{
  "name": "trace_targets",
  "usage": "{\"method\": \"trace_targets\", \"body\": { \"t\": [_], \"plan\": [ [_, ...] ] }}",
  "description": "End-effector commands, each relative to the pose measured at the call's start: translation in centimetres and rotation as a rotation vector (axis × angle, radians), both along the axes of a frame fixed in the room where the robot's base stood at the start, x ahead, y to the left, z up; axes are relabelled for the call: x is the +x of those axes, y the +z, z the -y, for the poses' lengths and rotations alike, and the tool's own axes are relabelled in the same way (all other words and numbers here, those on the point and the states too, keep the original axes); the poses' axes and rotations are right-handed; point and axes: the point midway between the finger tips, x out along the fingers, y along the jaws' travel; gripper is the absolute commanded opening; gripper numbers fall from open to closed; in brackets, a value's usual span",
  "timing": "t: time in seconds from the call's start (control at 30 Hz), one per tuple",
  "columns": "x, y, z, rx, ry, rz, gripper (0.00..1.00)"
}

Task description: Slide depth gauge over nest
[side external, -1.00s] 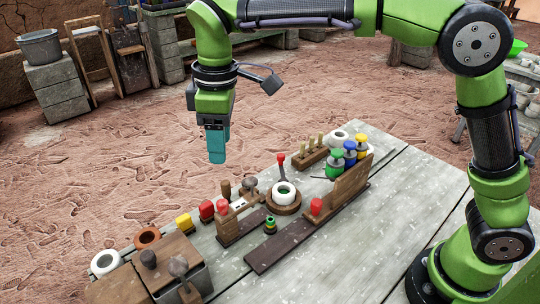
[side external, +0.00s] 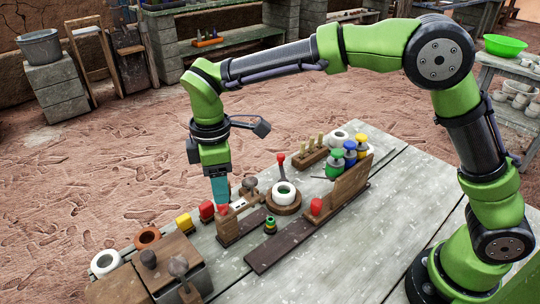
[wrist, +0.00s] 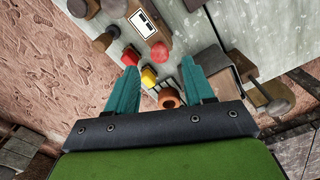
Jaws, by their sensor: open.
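What looks like the depth gauge (side external: 229,228) is a wooden upright with a red knob (side external: 222,209) and a white-labelled arm, on a dark base at the table's near-left. The red knob (wrist: 159,52) shows in the wrist view ahead of and between my fingers. My gripper (side external: 220,200) points down with teal fingers just above and behind that knob; contact cannot be told. In the wrist view my gripper (wrist: 160,75) is open, with nothing held. The likely nest is the round wooden base (side external: 284,206) carrying a white ring (side external: 284,191), right of the gauge.
A dark rail (side external: 280,250) with a tall wooden board (side external: 351,182) and another red knob (side external: 316,207) lies to the right. Red (side external: 206,210) and yellow (side external: 184,221) blocks stand left of my gripper. Coloured bottles (side external: 350,155) stand behind.

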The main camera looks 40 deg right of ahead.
Motion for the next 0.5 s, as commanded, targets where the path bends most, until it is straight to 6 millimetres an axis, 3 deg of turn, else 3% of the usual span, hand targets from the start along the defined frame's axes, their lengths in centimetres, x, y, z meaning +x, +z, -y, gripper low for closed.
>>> {"method": "trace_targets", "body": {
  "t": [0.2, 0.5],
  "plan": [
    [0.0, -3.4, 0.0, -0.001, 0.0, -0.002, 0.53],
    [0.0, -4.6, 0.0, 0.0, -0.001, 0.001, 0.53]
  ]
}}
